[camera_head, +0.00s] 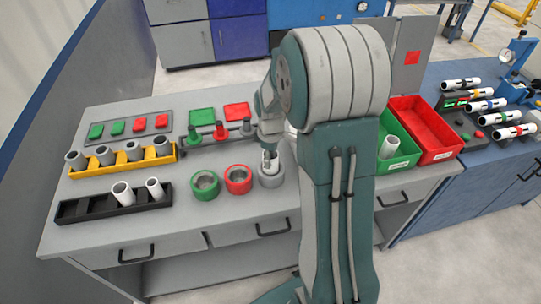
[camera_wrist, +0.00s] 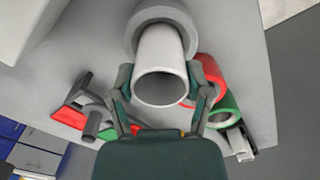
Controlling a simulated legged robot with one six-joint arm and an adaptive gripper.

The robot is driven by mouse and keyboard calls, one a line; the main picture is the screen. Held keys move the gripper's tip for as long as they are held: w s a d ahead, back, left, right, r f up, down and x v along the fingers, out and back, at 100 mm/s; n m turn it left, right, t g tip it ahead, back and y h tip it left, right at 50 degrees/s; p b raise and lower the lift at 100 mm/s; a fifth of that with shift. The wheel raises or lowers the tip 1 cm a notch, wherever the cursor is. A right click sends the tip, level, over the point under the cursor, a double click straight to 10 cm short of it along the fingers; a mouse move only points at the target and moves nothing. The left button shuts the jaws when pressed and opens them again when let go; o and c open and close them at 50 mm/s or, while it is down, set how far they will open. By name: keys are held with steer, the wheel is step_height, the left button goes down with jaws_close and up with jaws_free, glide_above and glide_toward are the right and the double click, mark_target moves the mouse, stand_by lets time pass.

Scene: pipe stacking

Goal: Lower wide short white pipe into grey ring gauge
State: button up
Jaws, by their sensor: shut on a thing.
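My gripper (camera_head: 269,152) is above the grey ring gauge (camera_head: 271,180) on the grey workbench. It is shut on a wide short white pipe (camera_head: 270,164), which stands about upright at the ring's opening. In the wrist view the two fingers (camera_wrist: 159,82) press on opposite sides of the white pipe (camera_wrist: 160,46). The grey ring (camera_wrist: 137,35) shows around and behind the pipe's far end there. The pipe's lower end is hidden, so I cannot tell how deep it sits in the ring.
A red ring (camera_head: 238,180) and a green ring (camera_head: 205,186) stand left of the grey one. A black rack (camera_head: 90,208) holds two white pipes; a yellow rack (camera_head: 76,173) holds grey ones. Green (camera_head: 403,160) and red (camera_head: 428,127) bins stand to the right.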

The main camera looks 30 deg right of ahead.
steer(key=o, duration=1.1)
step_height(320, 180, up, 12)
steer(key=shift+f, duration=0.1)
stand_by(0.4)
